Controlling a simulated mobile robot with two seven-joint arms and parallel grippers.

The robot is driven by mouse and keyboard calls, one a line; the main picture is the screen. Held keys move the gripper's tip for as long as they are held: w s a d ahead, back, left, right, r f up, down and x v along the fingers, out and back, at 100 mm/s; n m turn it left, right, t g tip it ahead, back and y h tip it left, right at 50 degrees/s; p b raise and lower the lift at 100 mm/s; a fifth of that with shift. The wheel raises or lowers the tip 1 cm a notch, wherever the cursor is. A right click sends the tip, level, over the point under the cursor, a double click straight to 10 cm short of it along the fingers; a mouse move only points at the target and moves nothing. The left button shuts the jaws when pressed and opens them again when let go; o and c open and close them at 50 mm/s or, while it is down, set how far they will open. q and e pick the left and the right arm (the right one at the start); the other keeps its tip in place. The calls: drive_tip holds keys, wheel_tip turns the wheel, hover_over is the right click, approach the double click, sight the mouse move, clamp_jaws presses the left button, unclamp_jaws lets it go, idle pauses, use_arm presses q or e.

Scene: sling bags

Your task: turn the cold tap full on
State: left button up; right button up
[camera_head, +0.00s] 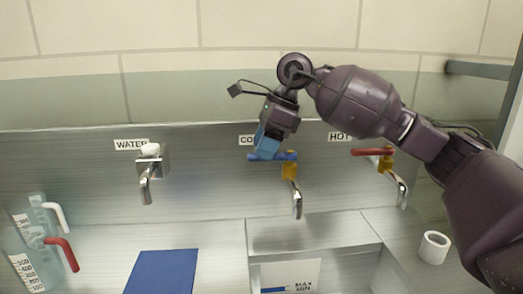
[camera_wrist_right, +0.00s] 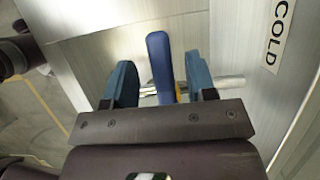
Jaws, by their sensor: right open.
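The cold tap has a blue lever (camera_head: 285,156), a yellow body (camera_head: 290,172) and a chrome spout (camera_head: 297,205), on the metal back wall in the head view. The lever lies roughly level, pointing left from the body. My right gripper (camera_head: 265,146) is at the lever's left end and hides part of it and of the COLD label. In the right wrist view, my right gripper (camera_wrist_right: 161,66) is open, with the blue lever (camera_wrist_right: 158,50) between its two blue fingers. Gaps show on both sides of the lever. My left gripper is not in view.
Below are a sink (camera_head: 310,232), a blue mat (camera_head: 163,272), clear jugs (camera_head: 25,245) at left and a white cup (camera_head: 434,247) at right.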

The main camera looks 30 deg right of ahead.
drive_tip(key=shift+w+a+f, duration=0.1)
drive_tip(key=shift+a+f, duration=0.1)
drive_tip(key=shift+f, duration=0.35)
clamp_jaws()
